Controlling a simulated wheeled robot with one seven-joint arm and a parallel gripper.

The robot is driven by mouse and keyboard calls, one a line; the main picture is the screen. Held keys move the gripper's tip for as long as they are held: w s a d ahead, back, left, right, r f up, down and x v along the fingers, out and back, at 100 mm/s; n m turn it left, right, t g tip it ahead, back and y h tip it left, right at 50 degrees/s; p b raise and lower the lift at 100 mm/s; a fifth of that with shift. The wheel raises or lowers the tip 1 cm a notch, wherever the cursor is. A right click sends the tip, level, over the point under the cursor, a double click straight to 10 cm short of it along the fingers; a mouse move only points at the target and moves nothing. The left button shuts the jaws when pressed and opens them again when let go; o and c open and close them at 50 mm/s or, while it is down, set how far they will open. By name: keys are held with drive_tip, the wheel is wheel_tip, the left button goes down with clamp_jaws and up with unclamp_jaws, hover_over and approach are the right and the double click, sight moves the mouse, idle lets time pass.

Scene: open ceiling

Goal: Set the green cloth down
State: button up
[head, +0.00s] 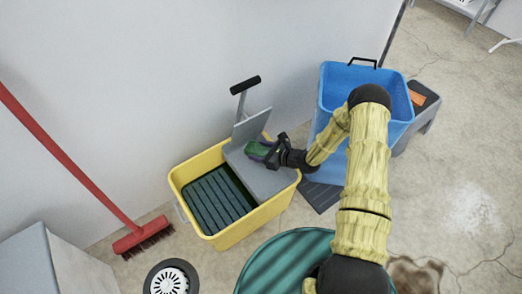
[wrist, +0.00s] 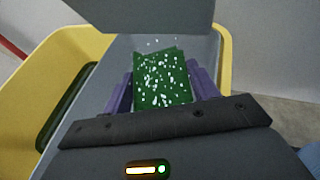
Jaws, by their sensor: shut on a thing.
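My gripper (head: 269,151) is shut on the green cloth (head: 256,148) above the grey wringer (head: 266,180) of the yellow bucket (head: 237,232). In the wrist view the green cloth (wrist: 162,82) has white specks and sits between the purple fingers of my gripper (wrist: 160,92). The grey wringer (wrist: 112,62) lies under and around it, with an upright grey plate at the top of the picture. I cannot tell whether the cloth touches the wringer.
A blue bin (head: 337,87) stands right of the yellow bucket, by a grey stool (head: 423,110) with an orange block. A red broom (head: 142,238) leans on the wall at left. A floor drain (head: 171,281) and a green round top (head: 275,262) are in front.

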drive_tip(key=shift+d+f, duration=0.25)
drive_tip(key=shift+f, duration=0.25)
drive_tip(key=o, duration=1)
drive_tip(key=shift+s+f, duration=0.1)
drive_tip(key=shift+c, duration=0.2)
drive_tip(key=shift+d, duration=0.15)
drive_tip(key=shift+r, duration=0.45)
drive_tip(key=p+v, duration=0.5)
drive_tip(key=v, duration=0.6)
drive_tip(key=shift+s+r, duration=0.2)
drive_tip(key=shift+r, duration=0.35)
